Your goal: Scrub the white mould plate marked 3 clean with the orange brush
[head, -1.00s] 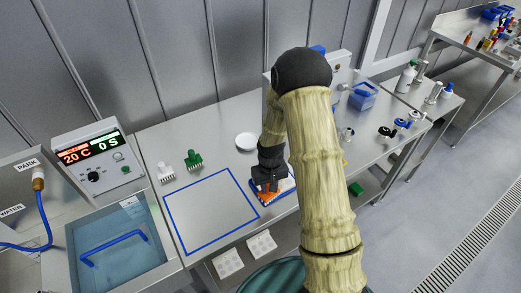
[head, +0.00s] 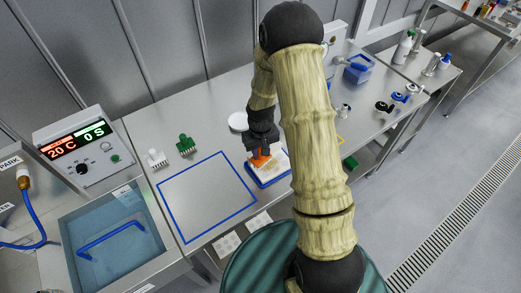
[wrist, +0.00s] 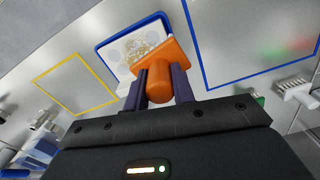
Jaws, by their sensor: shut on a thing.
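My gripper (head: 261,145) is shut on the orange brush (head: 260,159). In the wrist view the brush (wrist: 160,68) sits between the two dark fingers, its handle toward me. A white mould plate (head: 279,163) lies in a blue-rimmed tray (head: 266,185) on the bench. The brush is over the plate's left part; whether the bristles touch it I cannot tell. In the wrist view the plate (wrist: 122,50) shows round marks and a tan-brown soiled patch beside the brush. No number is legible on it, and the brush hides part of it.
A white brush (head: 156,158) and a green brush (head: 186,145) stand on the bench to the left. The blue-outlined square (head: 206,196) is empty. A water basin (head: 112,235) is at the left front.

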